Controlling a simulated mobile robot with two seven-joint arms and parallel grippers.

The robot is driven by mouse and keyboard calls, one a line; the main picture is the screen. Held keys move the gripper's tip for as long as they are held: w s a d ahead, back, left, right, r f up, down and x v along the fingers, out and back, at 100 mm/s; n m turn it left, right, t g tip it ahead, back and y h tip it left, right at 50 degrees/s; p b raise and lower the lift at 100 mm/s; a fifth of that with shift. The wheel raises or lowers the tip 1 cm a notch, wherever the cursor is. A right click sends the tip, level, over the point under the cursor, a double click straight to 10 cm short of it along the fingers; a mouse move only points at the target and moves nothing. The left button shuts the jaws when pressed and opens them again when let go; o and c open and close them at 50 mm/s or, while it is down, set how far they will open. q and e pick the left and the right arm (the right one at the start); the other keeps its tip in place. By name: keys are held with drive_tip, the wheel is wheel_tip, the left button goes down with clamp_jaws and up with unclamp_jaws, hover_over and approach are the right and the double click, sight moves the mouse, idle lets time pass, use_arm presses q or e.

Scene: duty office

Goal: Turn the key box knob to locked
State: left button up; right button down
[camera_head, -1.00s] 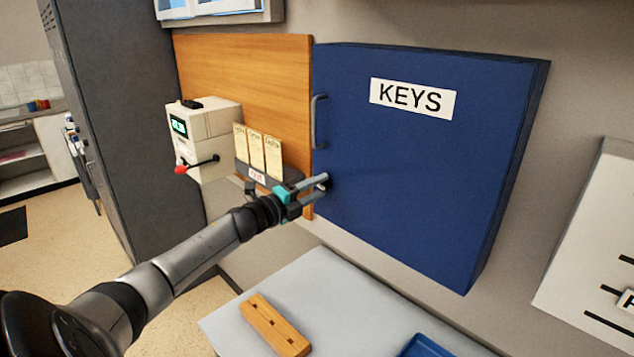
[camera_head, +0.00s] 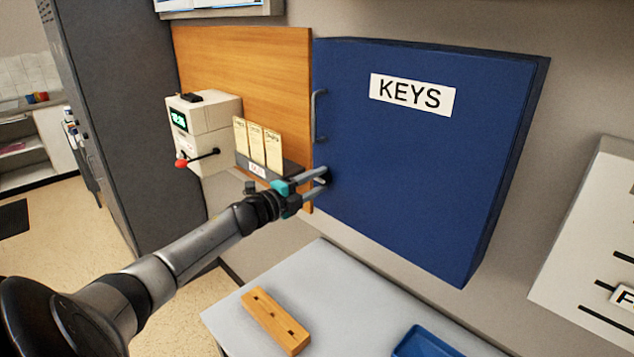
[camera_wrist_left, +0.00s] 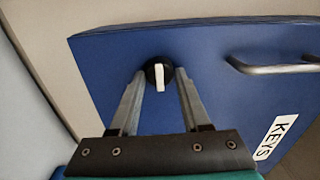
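The blue key box (camera_head: 420,170) with the KEYS label hangs on the wall, its door closed. Its knob (camera_wrist_left: 159,77) is a black disc with a white grip bar, low near the door's handle-side edge. In the left wrist view the bar lies nearly along the picture's vertical. My left gripper (camera_wrist_left: 160,74) is open, with one finger on each side of the knob and a gap to the bar on both sides. In the head view the left gripper (camera_head: 324,176) reaches the door's lower left, and its fingers partly hide the knob. My right gripper is not in view.
A grey door handle (camera_head: 318,117) stands above the knob. Left of the box are a wooden panel (camera_head: 245,70), a cream device (camera_head: 208,130) with a red-tipped lever, and a card rack. Below is a pale table (camera_head: 340,300) with a wooden block (camera_head: 275,320) and blue tray (camera_head: 425,343).

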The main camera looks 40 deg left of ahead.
use_arm(q)
drive_tip(key=o, duration=0.4)
drive_tip(key=shift+c, duration=0.2)
drive_tip(key=s+a, duration=0.1)
drive_tip(key=s, duration=1.4)
drive_tip(key=shift+s+a, duration=0.15)
idle(0.6)
